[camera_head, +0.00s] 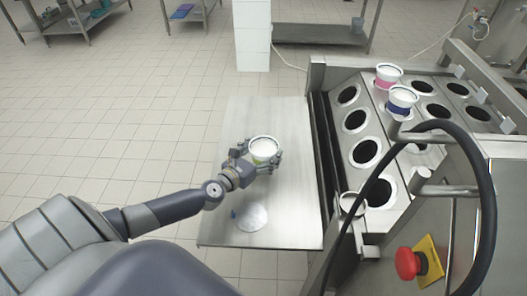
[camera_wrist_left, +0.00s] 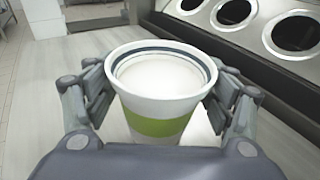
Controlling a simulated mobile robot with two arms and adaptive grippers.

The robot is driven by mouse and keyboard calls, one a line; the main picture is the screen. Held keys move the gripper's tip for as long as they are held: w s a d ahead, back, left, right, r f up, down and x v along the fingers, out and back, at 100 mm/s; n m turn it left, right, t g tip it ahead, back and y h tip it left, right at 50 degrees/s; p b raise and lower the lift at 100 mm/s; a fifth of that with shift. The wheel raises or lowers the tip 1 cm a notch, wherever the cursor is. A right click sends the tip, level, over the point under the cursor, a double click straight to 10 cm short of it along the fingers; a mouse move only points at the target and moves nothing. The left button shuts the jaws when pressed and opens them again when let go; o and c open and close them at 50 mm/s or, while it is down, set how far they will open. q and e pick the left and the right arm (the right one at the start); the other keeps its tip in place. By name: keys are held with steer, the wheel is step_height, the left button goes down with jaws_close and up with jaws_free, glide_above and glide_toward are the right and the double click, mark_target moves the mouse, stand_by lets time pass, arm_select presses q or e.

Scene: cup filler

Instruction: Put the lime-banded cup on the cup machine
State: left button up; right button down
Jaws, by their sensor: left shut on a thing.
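The lime-banded cup (camera_head: 264,148) is white with a lime band and shows upright, with a white top inside its rim. My left gripper (camera_head: 261,158) is shut on it over the steel side table. In the left wrist view the cup (camera_wrist_left: 158,100) stands between the two fingers of the left gripper (camera_wrist_left: 158,112), one on each side. The cup machine (camera_head: 338,78) is to the right, with rows of dark round holes. A pink-banded cup (camera_head: 387,76) and a blue-banded cup (camera_head: 402,100) sit in it. My right gripper is not in view.
The side table (camera_head: 285,215) is bare apart from a pale disc (camera_head: 252,217) and a small blue thing near its front. A black hose (camera_head: 478,165) arches over the machine's right side, near a red stop button (camera_head: 408,263). Several holes are empty.

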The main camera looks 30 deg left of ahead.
arm_select(q)
steer(key=o, duration=1.3)
steer(key=shift+r, duration=0.1)
steer(key=s, duration=0.3)
steer(key=s+r, duration=0.1)
steer(key=s, duration=0.6)
steer(key=shift+s+a+r+b, duration=0.1)
steer(key=shift+a+r+b, duration=0.1)
steer(key=shift+b, duration=0.15)
steer(key=shift+s+r, duration=0.25)
steer(key=shift+s, duration=0.6)
